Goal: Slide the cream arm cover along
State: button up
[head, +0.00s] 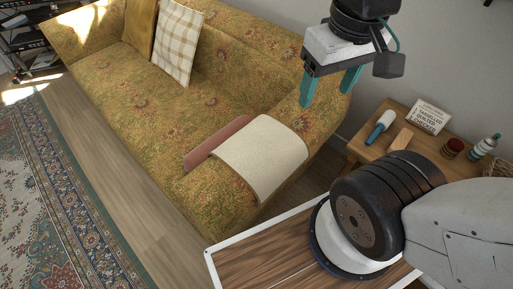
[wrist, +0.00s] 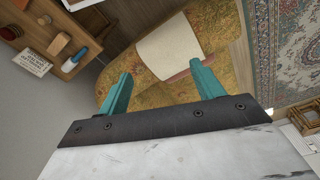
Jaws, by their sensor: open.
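The cream arm cover (head: 262,159) lies draped over the near arm of the mustard floral sofa (head: 130,105). A dusky pink strip (head: 217,142) shows along its left edge. In the wrist view the cover (wrist: 168,48) lies beyond my fingers, with the pink strip at its lower edge. My gripper (head: 329,88) has teal fingers spread apart with nothing between them. It is above the back end of the sofa arm, behind and to the right of the cover in the head view, and appears apart from it. It also shows in the wrist view (wrist: 157,82).
A wooden side table (head: 390,145) right of the sofa holds a lettered sign (head: 428,116), a blue-handled roller (head: 380,127), a wooden block, a jar and a bottle (head: 485,146). Cushions (head: 178,42) rest at the sofa's far end. A patterned rug (head: 65,190) covers the floor at left.

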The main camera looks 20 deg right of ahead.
jog(key=shift+d, duration=0.1)
jog(key=c, duration=0.7)
jog(key=shift+w+d+f+m+g, duration=0.25)
jog(key=shift+d+f+g, duration=0.1)
jog(key=shift+f, duration=0.1)
jog(key=shift+w+d+f+m+g, duration=0.15)
jog(key=shift+w+d+f+g, duration=0.1)
jog(key=shift+f+g, duration=0.15)
grip_shut()
jog(key=m+g+y, duration=0.2)
jog(key=m+y, duration=0.1)
jog(key=m, duration=0.8)
send_over(290, 126)
jog(key=s+d, duration=0.2)
jog(key=d, duration=0.3)
notch_tip(290, 126, down, 24)
jog(key=f, duration=0.1)
jog(key=w+d+m+t, duration=0.1)
jog(key=w+d+m, duration=0.1)
jog(key=w, duration=0.3)
jog(key=x, duration=1)
jog(key=shift+s+d, duration=0.15)
jog(key=shift+s, duration=0.1)
jog(key=a, duration=0.1)
jog(key=s+a, duration=0.1)
jog(key=a, duration=0.1)
jog(key=shift+f, duration=0.2)
jog(key=shift+s+a, duration=0.2)
jog(key=shift+a, duration=0.2)
